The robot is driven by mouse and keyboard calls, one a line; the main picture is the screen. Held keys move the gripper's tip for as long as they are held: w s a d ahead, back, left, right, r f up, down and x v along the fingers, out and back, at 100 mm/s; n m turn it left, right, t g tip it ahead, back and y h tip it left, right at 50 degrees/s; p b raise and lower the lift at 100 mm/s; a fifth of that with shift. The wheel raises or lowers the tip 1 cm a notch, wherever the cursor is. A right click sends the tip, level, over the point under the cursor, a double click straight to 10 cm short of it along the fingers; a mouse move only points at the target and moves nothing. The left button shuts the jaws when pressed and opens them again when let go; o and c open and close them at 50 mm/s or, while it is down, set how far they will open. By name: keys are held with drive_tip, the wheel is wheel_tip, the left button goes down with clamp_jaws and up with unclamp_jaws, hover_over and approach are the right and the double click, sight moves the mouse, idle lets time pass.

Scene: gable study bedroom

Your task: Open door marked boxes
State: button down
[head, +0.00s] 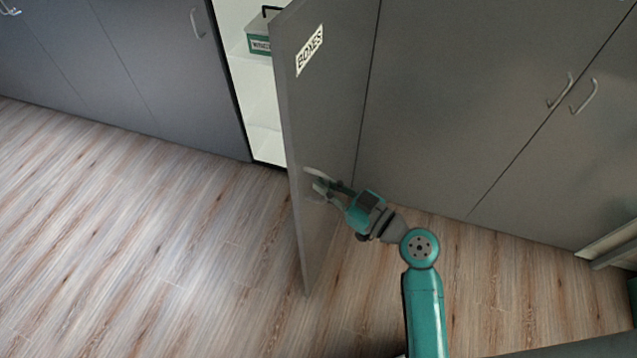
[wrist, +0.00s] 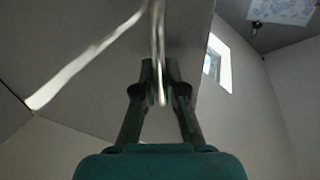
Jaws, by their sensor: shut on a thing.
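The grey door marked BOXES (head: 320,110) stands swung out from the cabinet front, wide open. Its white label (head: 309,50) is near the top. My gripper (head: 324,187) is at the face of this door, low down near its outer edge. In the wrist view my gripper (wrist: 160,76) is shut on the pale metal door handle (wrist: 160,35), which runs between its fingertips. The handle is small and partly hidden by the fingers in the head view.
Behind the door, white shelves (head: 260,105) show, with a labelled green and white box (head: 258,37) inside. Closed grey cabinet doors with handles (head: 584,95) stand on both sides. The wooden floor (head: 150,240) to the left of the door is clear.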

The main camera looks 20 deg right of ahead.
drive_tip(key=shift+s+d, duration=0.25)
drive_tip(key=shift+d, duration=0.2)
drive_tip(key=c, duration=1.2)
unclamp_jaws()
drive_tip(key=shift+s, duration=0.1)
drive_tip(key=v, duration=1.1)
drive_tip(key=shift+s+d, duration=0.3)
